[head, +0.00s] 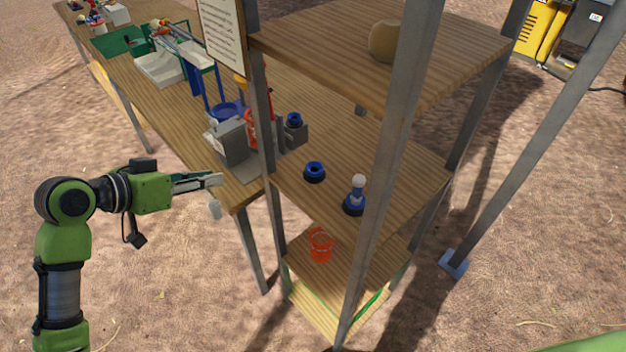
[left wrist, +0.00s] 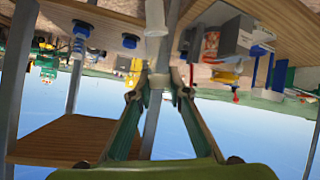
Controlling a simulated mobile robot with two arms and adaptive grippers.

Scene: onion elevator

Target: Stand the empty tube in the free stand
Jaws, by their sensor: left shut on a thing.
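My left gripper (head: 218,180) is shut on a pale, translucent tube (head: 214,208), which hangs below the fingertips just left of the shelf's near edge. In the upside-down left wrist view, the tube (left wrist: 156,18) stretches to the top edge from the fingertips (left wrist: 158,84). The free stand (head: 314,171), a blue ring on a dark base, sits empty on the middle shelf, right of the gripper. A second blue stand (head: 354,207) holds a white-topped tube (head: 359,184) upright. My right gripper is not in view.
A metal post (head: 263,130) rises between the gripper and the free stand; another post (head: 392,150) stands farther right. The upper shelf (head: 440,45) overhangs. A grey block (head: 229,142) is behind the gripper.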

